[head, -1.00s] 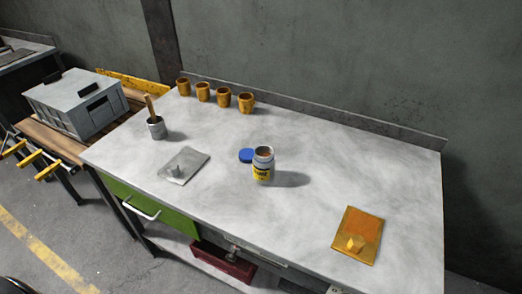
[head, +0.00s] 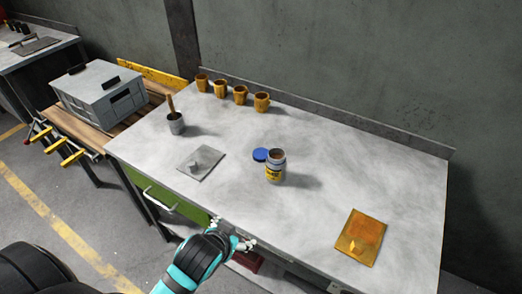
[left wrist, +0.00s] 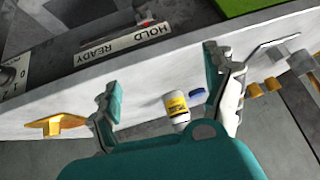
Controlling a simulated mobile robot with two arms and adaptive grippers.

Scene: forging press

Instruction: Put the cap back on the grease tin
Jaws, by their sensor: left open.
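In the left wrist view my left gripper (left wrist: 165,95) is open and empty. The tin (left wrist: 177,108) and the cap (left wrist: 197,96) show beyond and between its fingers. My right gripper is not in view.
On the workbench (head: 310,220) are several yellow mugs (head: 240,95) at the back, a pot with a wooden handle (head: 176,122), a grey plate (head: 200,163) and an orange plate (head: 360,236). A green drawer (head: 160,198) and a HOLD/READY panel (left wrist: 120,45) sit at the front.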

